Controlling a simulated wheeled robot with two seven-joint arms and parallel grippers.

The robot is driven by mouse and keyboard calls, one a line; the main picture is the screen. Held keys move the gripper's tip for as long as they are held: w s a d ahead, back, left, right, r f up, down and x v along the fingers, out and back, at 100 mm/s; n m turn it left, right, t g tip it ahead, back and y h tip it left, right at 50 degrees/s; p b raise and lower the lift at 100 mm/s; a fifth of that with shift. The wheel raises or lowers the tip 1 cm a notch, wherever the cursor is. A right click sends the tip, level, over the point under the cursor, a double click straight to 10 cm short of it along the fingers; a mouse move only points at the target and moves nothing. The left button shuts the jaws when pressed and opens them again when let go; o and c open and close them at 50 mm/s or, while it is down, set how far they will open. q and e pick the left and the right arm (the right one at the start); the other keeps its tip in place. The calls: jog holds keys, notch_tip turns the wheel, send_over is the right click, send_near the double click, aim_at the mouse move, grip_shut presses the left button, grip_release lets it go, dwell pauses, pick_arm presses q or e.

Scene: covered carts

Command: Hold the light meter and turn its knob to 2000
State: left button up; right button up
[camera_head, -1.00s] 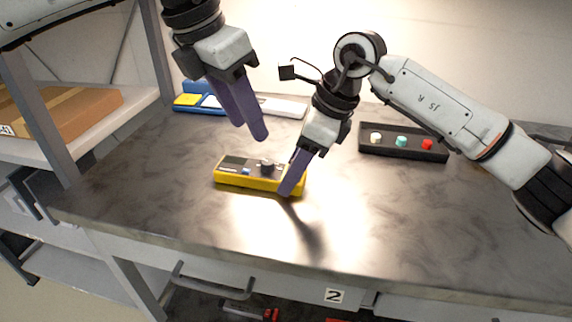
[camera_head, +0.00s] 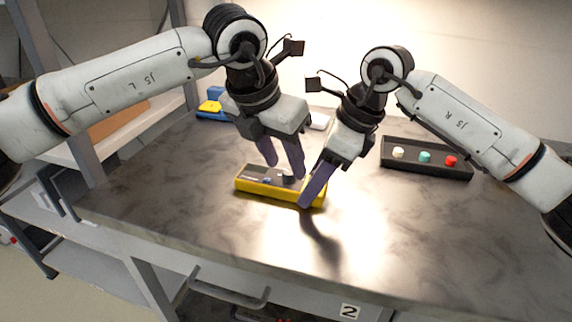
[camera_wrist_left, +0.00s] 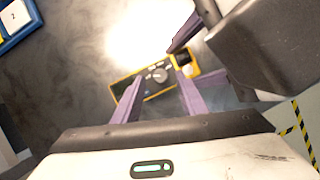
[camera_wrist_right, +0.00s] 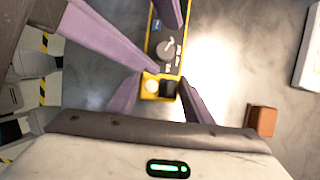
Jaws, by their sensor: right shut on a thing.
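The light meter (camera_head: 262,193) is a yellow-cased box with a dark face, lying on the table. Its grey knob (camera_wrist_left: 160,75) shows in the left wrist view and also in the right wrist view (camera_wrist_right: 166,48). My right gripper (camera_head: 308,203) is shut on the meter's right end, the end with the white dome (camera_wrist_right: 152,86). My left gripper (camera_head: 284,172) is open, its two purple fingers pointing down over the meter. In the left wrist view its fingertips appear on either side of the knob; contact cannot be told. The knob's setting is too small to read.
A black tray (camera_head: 428,172) with white, teal and red knobs stands at the right. A blue and yellow item (camera_head: 212,112) stands at the back left. A shelf rack (camera_head: 130,128) is at the left. The table's front is clear.

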pick_arm(q)
jog(key=shift+x, duration=1)
grip_shut()
